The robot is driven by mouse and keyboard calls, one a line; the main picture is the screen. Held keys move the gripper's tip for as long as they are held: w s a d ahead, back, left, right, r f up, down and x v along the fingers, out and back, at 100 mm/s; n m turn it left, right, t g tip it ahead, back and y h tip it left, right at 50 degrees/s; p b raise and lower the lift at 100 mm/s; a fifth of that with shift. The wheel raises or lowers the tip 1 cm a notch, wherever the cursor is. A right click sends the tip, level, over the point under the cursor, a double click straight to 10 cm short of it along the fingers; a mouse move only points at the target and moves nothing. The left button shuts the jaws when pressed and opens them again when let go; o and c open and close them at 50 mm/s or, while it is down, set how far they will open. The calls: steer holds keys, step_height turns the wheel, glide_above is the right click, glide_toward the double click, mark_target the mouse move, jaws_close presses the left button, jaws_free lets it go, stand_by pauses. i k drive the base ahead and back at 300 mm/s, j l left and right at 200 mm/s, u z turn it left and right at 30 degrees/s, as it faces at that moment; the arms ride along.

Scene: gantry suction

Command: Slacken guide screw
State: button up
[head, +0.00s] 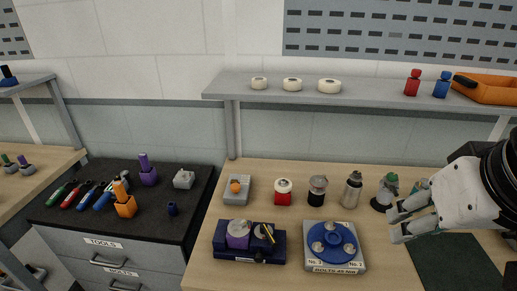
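I cannot tell for certain which part is the guide screw. My gripper (396,222) is at the right, past the plate and well apart from the fixture. Its two pale fingers are spread, with nothing seen between them.
A dark-topped tool cabinet (192,207) at left bears several screwdrivers, an orange holder (125,207) and a purple holder (148,177). A row of canisters, including a red one (283,197), stands behind the fixtures. A shelf (380,98) overhangs the back. A dark mat (455,265) lies lower right.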

mark_target(238, 225)
steer(key=u, duration=0.8)
steer(key=i+j+z, duration=0.35)
steer(key=j, duration=0.25)
